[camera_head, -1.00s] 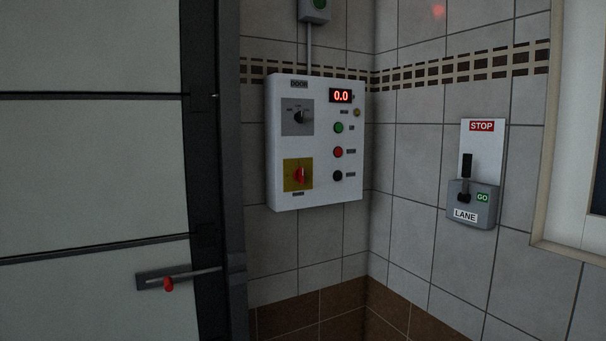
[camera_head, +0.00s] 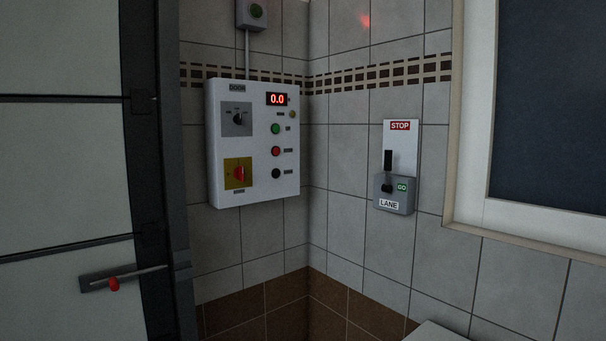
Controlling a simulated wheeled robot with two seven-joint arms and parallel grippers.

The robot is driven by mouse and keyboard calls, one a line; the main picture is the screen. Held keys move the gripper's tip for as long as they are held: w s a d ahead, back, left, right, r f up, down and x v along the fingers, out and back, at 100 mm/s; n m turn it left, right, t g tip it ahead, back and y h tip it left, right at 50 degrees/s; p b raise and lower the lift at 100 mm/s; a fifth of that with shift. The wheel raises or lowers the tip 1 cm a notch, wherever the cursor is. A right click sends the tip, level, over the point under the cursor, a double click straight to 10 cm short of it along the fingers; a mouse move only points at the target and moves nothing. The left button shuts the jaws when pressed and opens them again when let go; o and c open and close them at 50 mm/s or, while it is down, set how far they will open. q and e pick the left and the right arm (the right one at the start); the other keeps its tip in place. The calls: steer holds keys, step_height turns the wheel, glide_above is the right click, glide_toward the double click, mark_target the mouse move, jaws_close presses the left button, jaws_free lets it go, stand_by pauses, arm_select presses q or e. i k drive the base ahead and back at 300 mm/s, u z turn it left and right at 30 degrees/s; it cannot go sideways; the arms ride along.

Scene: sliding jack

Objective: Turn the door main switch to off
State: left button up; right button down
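A red 0.0 display (camera_head: 277,99) is at the upper right, above green, red and black buttons. Neither of my grippers is in view.
A sectional door (camera_head: 60,180) with a red-handled latch (camera_head: 113,284) is at the left. A STOP/GO lane lever box (camera_head: 394,195) is on the right wall, beside a framed dark window (camera_head: 545,110). A light surface (camera_head: 436,332) shows at the bottom right.

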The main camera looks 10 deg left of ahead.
mark_target(239, 173)
steer(key=u, duration=0.95)
steer(key=i, duration=2)
steer(key=z, duration=0.9)
